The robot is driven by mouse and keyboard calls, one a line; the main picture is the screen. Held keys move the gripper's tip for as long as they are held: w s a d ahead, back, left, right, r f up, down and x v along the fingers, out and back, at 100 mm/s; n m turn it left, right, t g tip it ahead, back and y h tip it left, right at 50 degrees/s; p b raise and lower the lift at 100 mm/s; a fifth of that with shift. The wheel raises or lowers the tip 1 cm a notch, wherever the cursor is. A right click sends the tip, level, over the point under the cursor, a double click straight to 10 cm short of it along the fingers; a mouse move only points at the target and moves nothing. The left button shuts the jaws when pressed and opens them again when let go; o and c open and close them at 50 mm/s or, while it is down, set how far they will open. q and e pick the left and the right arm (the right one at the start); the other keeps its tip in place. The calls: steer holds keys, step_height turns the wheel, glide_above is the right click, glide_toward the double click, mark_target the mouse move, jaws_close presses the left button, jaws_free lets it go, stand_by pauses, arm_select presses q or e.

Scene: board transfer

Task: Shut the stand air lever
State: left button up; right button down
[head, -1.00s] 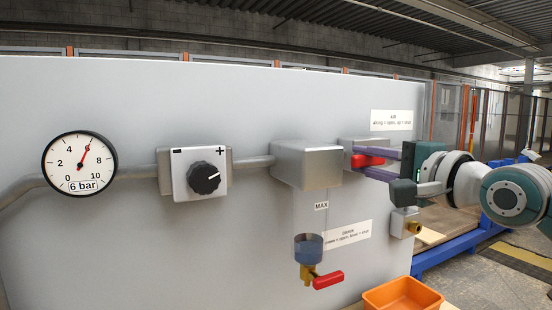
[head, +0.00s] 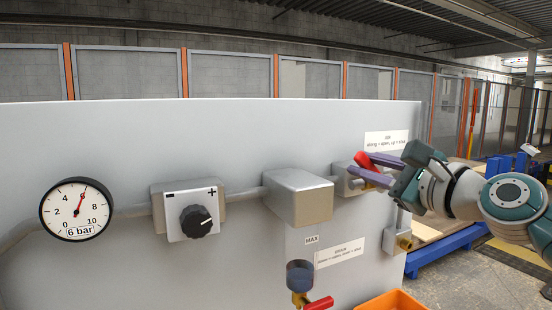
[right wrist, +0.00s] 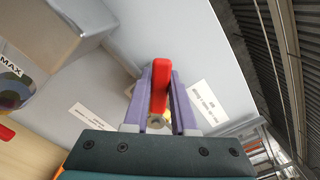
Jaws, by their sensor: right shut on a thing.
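The red air lever (head: 365,161) sits on a grey block (head: 346,180) at the right of the panel, below the air label (head: 387,142). It is tilted in the head view, its visible end pointing up and left. My right gripper (head: 366,170) is shut on it with its two purple fingers. In the right wrist view the lever (right wrist: 160,85) stands between the fingers (right wrist: 160,80), and a brass-coloured part shows at its base. The fingers hide part of the lever in the head view. My left gripper is not in view.
The panel (head: 120,130) also bears a gauge (head: 76,209) near 6 bar, a regulator with a black knob (head: 196,221), a metal box (head: 298,197) and a red drain lever (head: 319,303). An orange bin (head: 393,301) stands below. Room is free above the panel.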

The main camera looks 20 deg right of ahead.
mark_target(377, 170)
steer(key=d+r+m+p, duration=0.1)
steer(key=m, duration=0.2)
steer(key=shift+d+r, duration=0.1)
steer(key=shift+r, duration=0.1)
steer(key=m+p, duration=0.1)
steer(key=d+m, duration=0.1)
steer(key=shift+w+d+r+m+p, duration=0.1)
steer(key=shift+d+r+m+p, duration=0.05)
steer(key=shift+r+m+p, duration=0.2)
steer(key=shift+w+d+m+p, duration=0.1)
steer(key=shift+d+m+p, duration=0.35)
steer(key=shift+m, duration=0.55)
steer(key=shift+d+m+p, duration=0.35)
steer(key=shift+d+m, duration=0.2)
steer(key=shift+m, duration=0.4)
steer(key=shift+d, duration=0.1)
steer(key=c, duration=0.7)
jaws_free()
